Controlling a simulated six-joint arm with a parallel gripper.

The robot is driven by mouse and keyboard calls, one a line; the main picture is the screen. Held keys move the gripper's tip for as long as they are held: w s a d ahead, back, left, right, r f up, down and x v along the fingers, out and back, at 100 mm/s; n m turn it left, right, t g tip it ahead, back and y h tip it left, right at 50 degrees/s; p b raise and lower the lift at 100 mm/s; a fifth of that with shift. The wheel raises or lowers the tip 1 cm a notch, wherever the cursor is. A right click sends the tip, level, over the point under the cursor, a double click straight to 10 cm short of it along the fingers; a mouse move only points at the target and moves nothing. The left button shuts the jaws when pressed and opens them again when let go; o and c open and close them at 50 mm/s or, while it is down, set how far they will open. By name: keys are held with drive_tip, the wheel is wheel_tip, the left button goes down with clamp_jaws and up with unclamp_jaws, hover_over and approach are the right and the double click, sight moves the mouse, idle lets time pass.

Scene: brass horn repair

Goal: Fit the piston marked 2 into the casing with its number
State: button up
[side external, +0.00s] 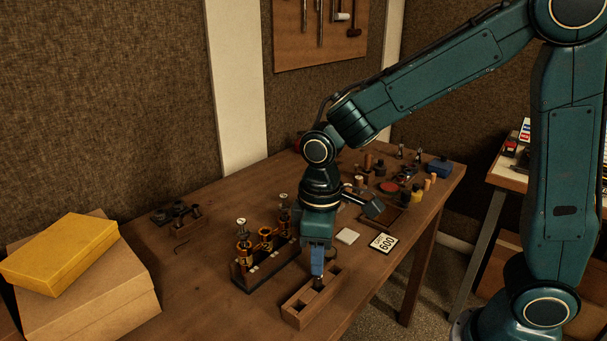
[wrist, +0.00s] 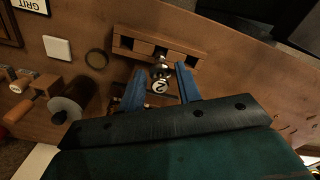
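The piston marked 2 (wrist: 158,87) shows its white number disc between my blue fingers in the wrist view. It lies in line with the middle slot of the slotted wooden block (side external: 296,317), which also shows in the wrist view (wrist: 122,45). My gripper (side external: 317,272) is low over this block, pointing down; its fingers (wrist: 160,68) straddle the piston with narrow gaps showing at the sides. The casings (side external: 265,240) stand in a dark rack left of my gripper. The outer two carry pale-topped pistons; the middle one shows no piston top.
A pale square pad (side external: 347,237) and a card reading 600 (side external: 384,243) lie right of my gripper. A tray, bottles and a blue box (side external: 438,167) stand farther back. Yellow and brown boxes (side external: 62,252) are at the left. The front table edge is close to the block.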

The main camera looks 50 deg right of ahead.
clamp_jaws()
drive_tip(key=shift+r, duration=0.1)
drive_tip(key=shift+r, duration=3.85)
drive_tip(key=shift+w, duration=0.1)
drive_tip(key=w+r, duration=0.3)
drive_tip(key=w, duration=0.3)
drive_tip(key=w+r, duration=0.4)
drive_tip(key=w, duration=0.3)
drive_tip(key=shift+w+r, duration=0.15)
drive_tip(key=shift+r, duration=0.1)
